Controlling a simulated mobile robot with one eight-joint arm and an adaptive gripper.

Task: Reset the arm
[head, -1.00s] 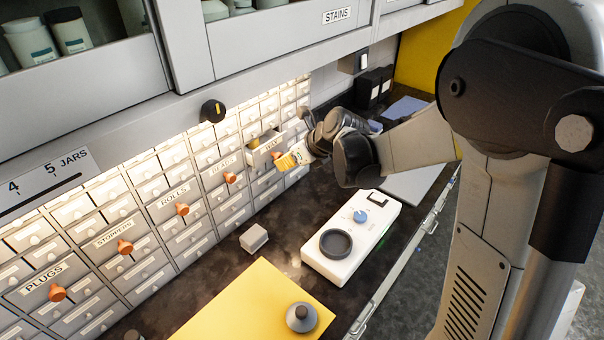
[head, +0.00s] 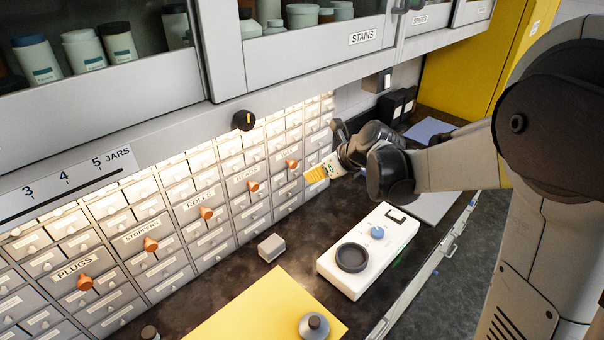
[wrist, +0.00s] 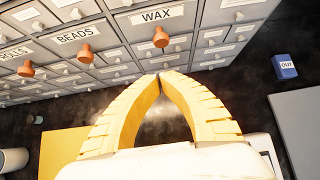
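My gripper (head: 312,176) has yellow fingers and hangs in front of the drawer wall, over the counter, in the head view. In the wrist view its two fingertips (wrist: 160,76) meet, with nothing visible between them. The WAX drawer (wrist: 153,16) with its orange knob (wrist: 160,37) is just beyond the fingertips and looks flush with the other drawers. The knob also shows in the head view (head: 291,164), apart from my gripper.
A white device with a dark round dish (head: 352,257) and blue knob stands on the counter below my arm. A grey block (head: 271,247), a yellow mat (head: 250,318) and a dark weight-like object (head: 314,326) are nearby. A blue OUT block (wrist: 284,67) lies right. Cabinets overhang the counter.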

